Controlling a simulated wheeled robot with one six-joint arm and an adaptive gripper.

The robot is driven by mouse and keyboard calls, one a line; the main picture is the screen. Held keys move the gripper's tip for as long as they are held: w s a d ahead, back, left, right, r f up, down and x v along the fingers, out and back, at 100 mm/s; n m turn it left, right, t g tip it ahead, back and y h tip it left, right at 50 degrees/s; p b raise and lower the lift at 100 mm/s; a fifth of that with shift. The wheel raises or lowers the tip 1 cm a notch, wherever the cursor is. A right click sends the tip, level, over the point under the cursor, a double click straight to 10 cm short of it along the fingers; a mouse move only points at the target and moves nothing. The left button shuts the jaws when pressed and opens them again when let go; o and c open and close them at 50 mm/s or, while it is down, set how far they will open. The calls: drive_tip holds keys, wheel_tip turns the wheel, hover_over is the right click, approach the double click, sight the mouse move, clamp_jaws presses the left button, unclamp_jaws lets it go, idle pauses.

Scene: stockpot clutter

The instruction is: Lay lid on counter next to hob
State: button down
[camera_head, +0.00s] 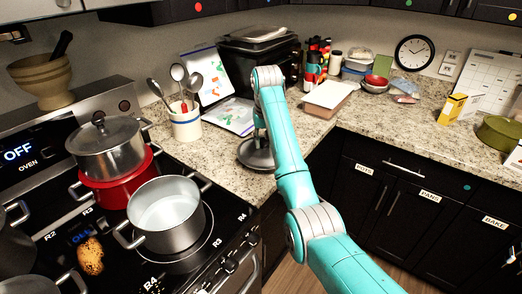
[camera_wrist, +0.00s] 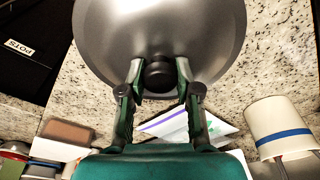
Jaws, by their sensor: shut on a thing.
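The lid (camera_head: 252,154) is a grey metal disc with a dark round knob. In the head view it lies flat over the granite counter (camera_head: 222,158), right of the hob (camera_head: 195,250) and near the counter's front edge. I cannot tell whether it touches the counter. My gripper (camera_wrist: 159,68) is shut on the lid's knob, one finger on each side, and the lid (camera_wrist: 160,25) fills the top middle of the wrist view. In the head view my arm hides part of the gripper and lid. An open silver pot (camera_head: 166,216) stands on the hob.
A utensil crock (camera_head: 186,127) stands left of the lid, with papers (camera_head: 228,116) and a dark appliance (camera_head: 262,62) behind. A lidded pot (camera_head: 106,148) sits on a red pot (camera_head: 118,190) on the hob. A food box (camera_head: 328,98) stands right of my arm.

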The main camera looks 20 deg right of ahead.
sight(264, 141)
drive_tip(key=shift+f, duration=2.15)
drive_tip(key=c, duration=0.8)
unclamp_jaws()
drive_tip(key=shift+f, duration=0.15)
drive_tip(key=shift+r, duration=0.45)
drive_tip(key=r, duration=0.4)
drive_tip(key=s+r, duration=0.1)
drive_tip(key=r, duration=0.2)
drive_tip(key=shift+a, duration=0.1)
drive_tip(key=shift+f, duration=0.1)
